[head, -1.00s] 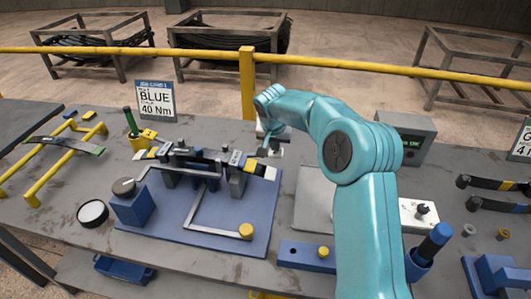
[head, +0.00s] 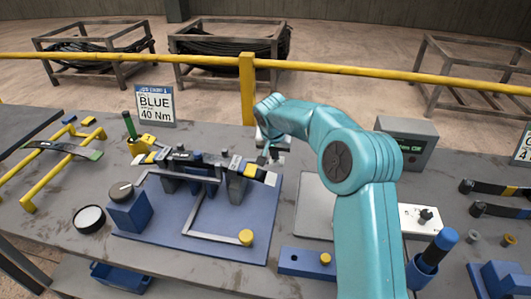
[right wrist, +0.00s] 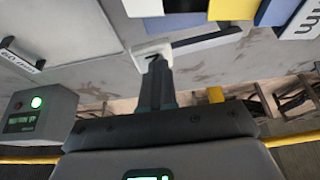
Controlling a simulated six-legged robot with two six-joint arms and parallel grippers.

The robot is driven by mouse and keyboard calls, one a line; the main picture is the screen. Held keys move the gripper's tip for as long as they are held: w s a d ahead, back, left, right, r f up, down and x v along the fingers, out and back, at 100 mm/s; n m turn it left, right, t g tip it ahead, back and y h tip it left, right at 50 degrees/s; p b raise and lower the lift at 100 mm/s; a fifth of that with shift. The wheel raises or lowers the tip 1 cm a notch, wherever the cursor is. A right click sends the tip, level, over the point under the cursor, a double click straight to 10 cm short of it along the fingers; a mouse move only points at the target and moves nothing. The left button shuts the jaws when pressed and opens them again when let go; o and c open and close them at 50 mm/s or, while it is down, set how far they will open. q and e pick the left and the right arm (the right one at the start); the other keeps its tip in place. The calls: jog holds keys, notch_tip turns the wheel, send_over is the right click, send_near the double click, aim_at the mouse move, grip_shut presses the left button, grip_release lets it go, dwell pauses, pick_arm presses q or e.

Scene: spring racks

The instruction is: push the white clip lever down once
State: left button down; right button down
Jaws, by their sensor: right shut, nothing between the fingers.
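A small white piece that looks like the clip lever shows in the right wrist view (right wrist: 151,50), at the tip of my right gripper (right wrist: 153,62). Its pale end also shows in the head view (head: 278,158). My right gripper (head: 265,156) is shut and empty, pointing down just behind the spring's right end. The fingertips overlap the white piece in the wrist view; whether they touch it I cannot tell. The banded leaf spring (head: 222,164) lies across the blue fixture plate (head: 245,215). My left gripper is not in view.
A grey box with a lit green display (head: 411,144) stands behind my right arm. A grey plate (head: 313,205) lies right of the fixture. A blue dial block (head: 128,210) and round black-rimmed disc (head: 89,219) stand left. A yellow rail (head: 400,69) runs behind the bench.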

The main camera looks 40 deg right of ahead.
notch_tip(320, 180, up, 8)
jog(key=p, duration=0.5)
jog(key=shift+r, duration=0.1)
jog(key=shift+s, duration=0.15)
dwell(0.6)
